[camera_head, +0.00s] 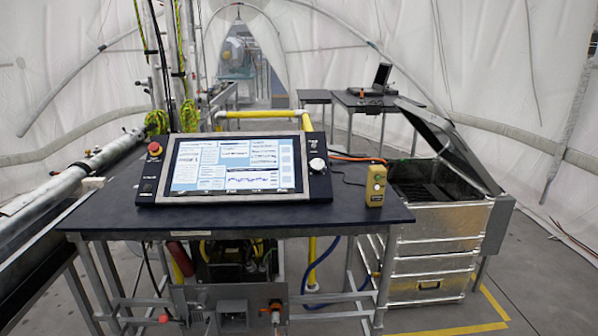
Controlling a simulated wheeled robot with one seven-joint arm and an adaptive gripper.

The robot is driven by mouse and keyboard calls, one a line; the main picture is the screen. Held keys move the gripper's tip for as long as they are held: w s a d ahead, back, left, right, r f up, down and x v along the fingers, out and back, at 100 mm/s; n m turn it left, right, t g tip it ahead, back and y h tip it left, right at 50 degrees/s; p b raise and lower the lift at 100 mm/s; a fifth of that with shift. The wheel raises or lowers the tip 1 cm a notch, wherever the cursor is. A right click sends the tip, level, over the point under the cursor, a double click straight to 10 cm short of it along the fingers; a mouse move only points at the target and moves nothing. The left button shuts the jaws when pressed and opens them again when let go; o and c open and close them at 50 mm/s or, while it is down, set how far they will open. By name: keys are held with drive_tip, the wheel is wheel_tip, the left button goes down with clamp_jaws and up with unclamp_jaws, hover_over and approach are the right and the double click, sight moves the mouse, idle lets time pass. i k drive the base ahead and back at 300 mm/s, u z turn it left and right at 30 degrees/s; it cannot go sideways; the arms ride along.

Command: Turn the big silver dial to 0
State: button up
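The big silver dial (317,164) sits on the right side panel of a black control console (320,186). It is a round, pale knob. Its markings and pointer are too small to read, so I cannot tell its setting. The console lies tilted on a dark table and has a lit screen (236,166) in its middle. A red button (154,149) is at its upper left. My gripper is not in view, and nothing touches the dial.
A yellow handheld box (376,186) stands on the table (240,218) right of the console. An open metal case (440,225) with a raised lid stands to the right. A laptop (380,78) sits on a table behind. Pipes (70,185) run along the left. Floor at lower right is clear.

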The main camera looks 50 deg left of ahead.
sight(316, 166)
drive_tip(key=k, duration=0.55)
drive_tip(key=u, duration=1.85)
drive_tip(key=i, duration=0.1)
drive_tip(key=z, duration=0.1)
